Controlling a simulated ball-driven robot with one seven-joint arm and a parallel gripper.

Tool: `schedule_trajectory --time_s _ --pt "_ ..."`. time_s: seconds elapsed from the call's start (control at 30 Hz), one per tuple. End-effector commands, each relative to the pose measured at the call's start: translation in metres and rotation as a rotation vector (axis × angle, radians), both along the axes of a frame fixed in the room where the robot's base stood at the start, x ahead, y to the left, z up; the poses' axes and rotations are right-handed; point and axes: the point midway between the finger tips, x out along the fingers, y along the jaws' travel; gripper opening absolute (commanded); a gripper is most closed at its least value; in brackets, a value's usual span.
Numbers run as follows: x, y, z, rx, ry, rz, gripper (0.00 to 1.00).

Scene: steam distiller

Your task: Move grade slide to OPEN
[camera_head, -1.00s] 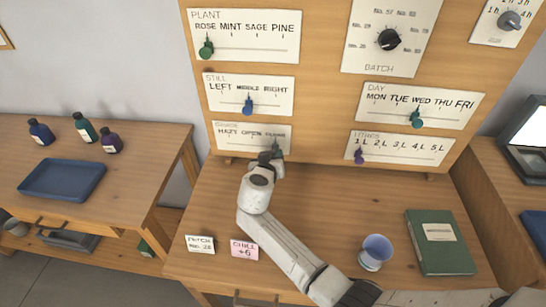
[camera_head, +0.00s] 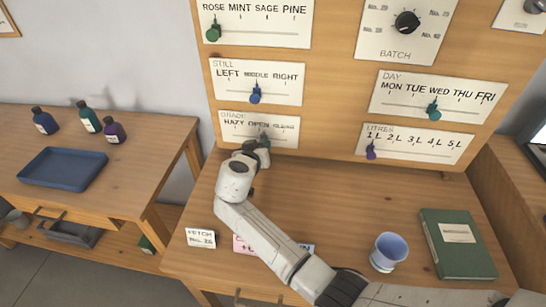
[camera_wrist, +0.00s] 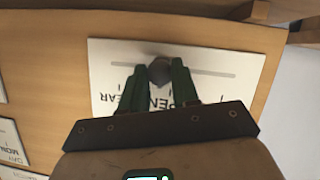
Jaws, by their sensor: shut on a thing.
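The grade slide panel (camera_head: 232,138) is a white card reading HAZY, OPEN, CLEAR, low on the wooden board. Its dark grey knob (camera_wrist: 160,70) sits on the slot near the OPEN word, which the fingers partly cover in the wrist view. My gripper (camera_head: 258,148) reaches up to the panel from below. In the wrist view, its two green fingers (camera_wrist: 160,75) are shut on the knob, one on each side. The panel looks upside down there, with CLEAR to the left. The knob's exact alignment with the OPEN mark is hidden.
Above are the STILL slide (camera_head: 255,93) and PLANT slide (camera_head: 213,32). The DAY slide (camera_head: 434,108) and LITRES slide (camera_head: 371,150) are to the right.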

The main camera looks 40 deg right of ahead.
Motion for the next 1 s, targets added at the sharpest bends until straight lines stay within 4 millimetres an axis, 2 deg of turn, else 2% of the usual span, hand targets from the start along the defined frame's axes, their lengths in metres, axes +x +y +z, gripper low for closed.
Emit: schedule_trajectory --time_s 0.17,0.5,0.53,0.8,1.0 --pt "0.0112 0.0086 -0.0022 0.002 0.001 -0.001 0.0" --pt "0.0117 0.0094 -0.0004 0.003 0.003 -0.002 0.0" --pt "0.0118 0.0093 -0.0004 0.003 0.003 -0.002 0.31" --pt "0.0119 0.0096 -0.0002 0.002 0.002 -0.002 0.56" --pt "0.0119 0.01 0.0 0.002 0.001 -0.001 0.56"
